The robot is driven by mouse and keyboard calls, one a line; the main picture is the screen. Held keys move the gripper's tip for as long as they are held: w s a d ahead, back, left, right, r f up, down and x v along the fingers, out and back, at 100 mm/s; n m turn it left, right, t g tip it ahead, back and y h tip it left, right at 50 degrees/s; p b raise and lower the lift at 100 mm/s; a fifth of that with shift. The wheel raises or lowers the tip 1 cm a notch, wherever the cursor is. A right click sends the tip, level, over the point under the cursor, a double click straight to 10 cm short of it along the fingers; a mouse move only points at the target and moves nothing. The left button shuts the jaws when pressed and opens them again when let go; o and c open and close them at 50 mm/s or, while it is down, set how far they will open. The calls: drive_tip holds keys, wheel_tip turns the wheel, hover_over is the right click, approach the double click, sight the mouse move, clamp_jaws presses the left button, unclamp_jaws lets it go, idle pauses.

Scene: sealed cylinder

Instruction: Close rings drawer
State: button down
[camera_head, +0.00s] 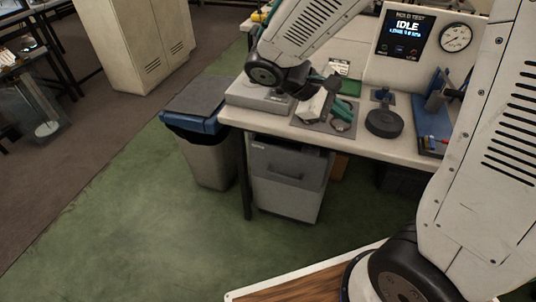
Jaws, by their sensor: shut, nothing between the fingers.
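A grey drawer unit (287,190) stands on the green floor under the front edge of the bench. Its upper drawer front (285,163) is darker grey, with a small label at its top left too small to read. I cannot tell how far that drawer stands out. My gripper (318,88) is above the bench top, over the tools and higher than the drawer unit, not touching it. The gripper is shut and empty, small and dark in this view. My arm hides part of the bench behind it.
The bench (345,143) carries a grey flat box (258,97), green-handled tools, a round black base (384,123), a blue fixture (432,122) and a test display (403,35) with a gauge. A blue-rimmed bin (207,160) stands left of the drawer unit. Green floor in front is clear.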

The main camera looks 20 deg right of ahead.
sight(270, 148)
drive_tip(key=w+a+f+n+t+h, duration=0.3)
drive_tip(key=w+a+f+n+t, duration=0.15)
drive_tip(key=w+f, duration=0.3)
drive_tip(key=w+a+f+n+t+h, duration=0.35)
drive_tip(key=w+f+n, duration=0.25)
drive_tip(key=f, duration=0.2)
drive_tip(key=a+f+n+t+y, duration=0.3)
drive_tip(key=a+f+n+t, duration=0.25)
drive_tip(key=f, duration=0.45)
drive_tip(key=a+f+n+t+y, duration=0.35)
drive_tip(key=f+n, duration=0.25)
drive_tip(key=f, duration=0.4)
drive_tip(key=shift+h, duration=0.3)
drive_tip(key=x, duration=1.3)
drive_tip(key=shift+w+a, duration=0.2)
drive_tip(key=shift+w, duration=0.25)
